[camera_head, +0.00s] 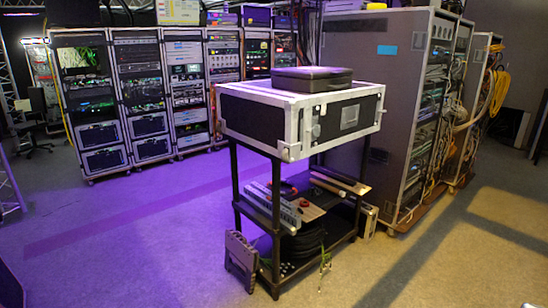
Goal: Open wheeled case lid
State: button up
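A black case with silver edges (256,116) lies flat on top of a black shelf stand (235,178) in the middle of the view. Its lid looks shut, and a latch or fitting shows on its right-hand side. I see no wheels on it, so I cannot tell whether it is the wheeled case. A smaller dark zipped case (312,79) lies on its top and looks closed. My gripper is not in view.
Tall equipment racks (184,95) line the back left. A large grey rack case (400,75) stands close at the right, with cables and yellow coils (499,92) behind. Tools and coiled cable (300,245) fill the stand's lower shelves. The floor (130,235) at front left is clear.

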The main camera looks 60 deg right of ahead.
aim_at(275, 123)
jog(key=z, duration=0.1)
jog(key=i, duration=0.95)
jog(key=u, duration=0.05)
